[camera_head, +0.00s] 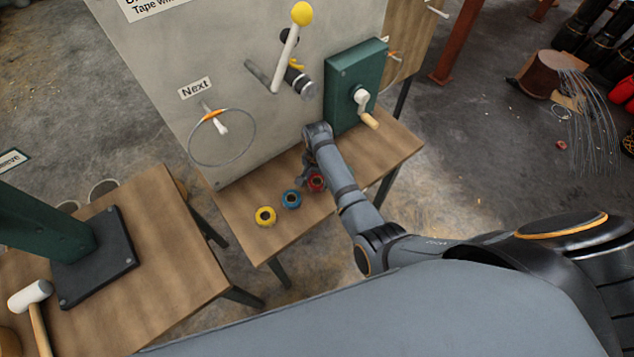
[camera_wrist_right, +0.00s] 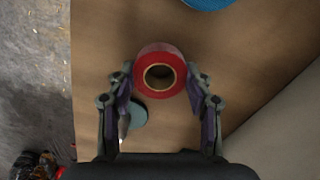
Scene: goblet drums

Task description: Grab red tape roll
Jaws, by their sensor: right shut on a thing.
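The red tape roll (camera_wrist_right: 160,52) is between the two fingers of my right gripper (camera_wrist_right: 160,80) in the right wrist view, with its brown core hole facing the camera. The fingers are shut on its sides. My left gripper is not in view.
A grey upright panel (camera_head: 180,60) and a green box with a crank (camera_head: 352,85) stand behind. A mallet (camera_head: 30,295) lies on the left table.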

